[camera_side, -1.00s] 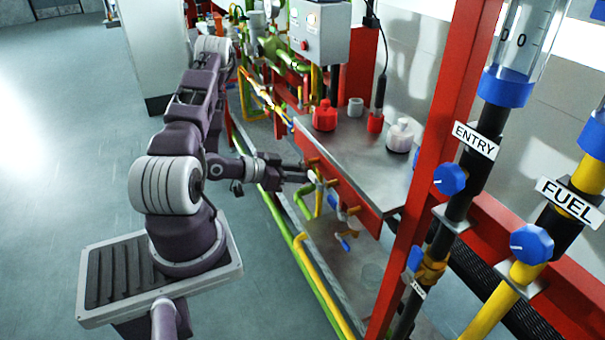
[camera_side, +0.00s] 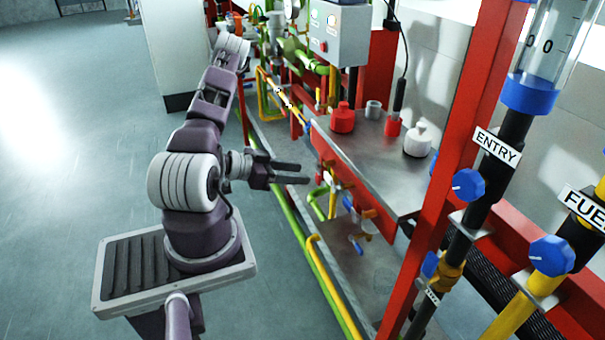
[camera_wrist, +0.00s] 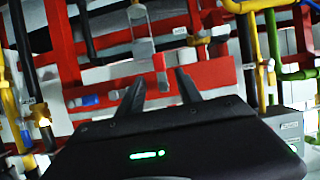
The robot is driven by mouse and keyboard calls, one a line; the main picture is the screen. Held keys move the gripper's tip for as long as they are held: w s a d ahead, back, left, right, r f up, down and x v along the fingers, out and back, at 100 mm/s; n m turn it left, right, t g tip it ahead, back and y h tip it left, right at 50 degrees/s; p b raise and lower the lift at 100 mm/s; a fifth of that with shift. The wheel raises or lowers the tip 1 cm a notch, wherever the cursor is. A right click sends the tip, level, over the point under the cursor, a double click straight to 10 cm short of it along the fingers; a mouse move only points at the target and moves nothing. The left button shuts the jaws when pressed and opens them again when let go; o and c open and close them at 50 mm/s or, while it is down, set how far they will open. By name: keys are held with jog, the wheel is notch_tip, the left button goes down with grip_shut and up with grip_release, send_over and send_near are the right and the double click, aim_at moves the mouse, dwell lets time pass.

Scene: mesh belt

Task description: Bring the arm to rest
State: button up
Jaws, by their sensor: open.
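My gripper (camera_side: 303,174) is open and empty in the side view. Its two dark fingers are spread and point right, toward the red front edge of the metal workbench (camera_side: 365,150), with a gap between them and the bench. In the wrist view my gripper (camera_wrist: 160,82) shows at the bottom centre, with its fingers apart and nothing between them. A red frame with pipes (camera_wrist: 215,80) fills the view beyond the fingers.
Green pipes (camera_side: 290,215) and yellow pipes (camera_side: 335,285) run along the floor beside the bench. A red bottle (camera_side: 342,120) and a white bottle (camera_side: 417,142) stand on it. A red post (camera_side: 450,150) rises at the right. The floor (camera_side: 60,190) at left is clear.

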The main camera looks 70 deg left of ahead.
jog(key=w+a+r+m+g+y, duration=0.3)
jog(key=w+a+r+g, duration=0.1)
jog(key=w+a+r, duration=0.15)
jog(key=w+d+r+g+y, duration=0.1)
jog(key=w+d+r+y, duration=0.15)
jog(key=r, duration=0.45)
jog(key=s+d+r+n+g+h, duration=0.1)
jog(key=d+r+n, duration=0.1)
jog(key=d+r, duration=0.65)
jog(key=s+d+r+g+h, duration=0.2)
jog(key=s+d+h, duration=0.2)
jog(key=s+d, duration=1.2)
jog(key=d, duration=0.3)
jog(key=shift+s+d+r+n, duration=0.15)
jog(key=shift+r+n, duration=0.05)
jog(key=shift+n, duration=0.2)
jog(key=shift+h, duration=0.25)
